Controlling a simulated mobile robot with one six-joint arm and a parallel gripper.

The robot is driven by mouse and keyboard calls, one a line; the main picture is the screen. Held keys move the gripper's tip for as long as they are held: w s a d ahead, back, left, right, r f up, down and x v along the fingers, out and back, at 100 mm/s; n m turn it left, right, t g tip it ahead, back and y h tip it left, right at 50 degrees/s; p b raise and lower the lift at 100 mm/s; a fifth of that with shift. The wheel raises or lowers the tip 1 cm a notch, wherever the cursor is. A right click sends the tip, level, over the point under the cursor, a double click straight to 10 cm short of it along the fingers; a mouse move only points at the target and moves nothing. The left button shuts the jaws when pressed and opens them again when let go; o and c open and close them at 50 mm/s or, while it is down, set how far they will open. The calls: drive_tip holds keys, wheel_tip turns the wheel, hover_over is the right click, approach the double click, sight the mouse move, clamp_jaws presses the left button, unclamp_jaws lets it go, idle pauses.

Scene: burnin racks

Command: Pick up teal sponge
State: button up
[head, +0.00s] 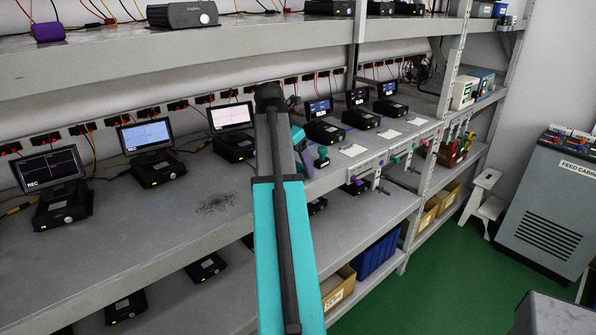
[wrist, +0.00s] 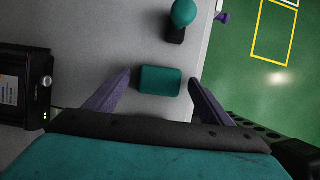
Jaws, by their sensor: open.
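The teal sponge (wrist: 160,80) is a small rounded block lying on the grey shelf in the wrist view. My gripper (wrist: 160,77) is open, with one purple finger to the left of the sponge and the other to its right. There is a visible gap on each side, wider at the left, and neither finger seems to touch it. I cannot tell the fingers' height above the shelf. In the head view my arm reaches over the shelf, and I cannot make out the sponge there.
A teal round-topped tool with a dark base (wrist: 183,14) stands just beyond the sponge; it also shows in the head view (head: 321,157). A black device (wrist: 26,85) is left of my gripper. The shelf's front edge is close on the right, with green floor (wrist: 235,80) beyond.

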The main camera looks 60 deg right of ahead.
sight(301, 164)
drive_tip(key=c, duration=1.1)
drive_tip(key=shift+r, duration=0.1)
drive_tip(key=shift+r+b, duration=0.6)
drive_tip(key=shift+r, duration=1)
drive_tip(key=s+d+b, duration=0.1)
drive_tip(key=s, duration=0.4)
drive_tip(key=s+r+b, duration=0.1)
drive_tip(key=s, duration=0.4)
drive_tip(key=s+d+b, duration=0.1)
drive_tip(key=s, duration=0.5)
drive_tip(key=shift+d+r, duration=0.35)
drive_tip(key=shift+o, duration=1)
drive_tip(key=shift+c, duration=0.7)
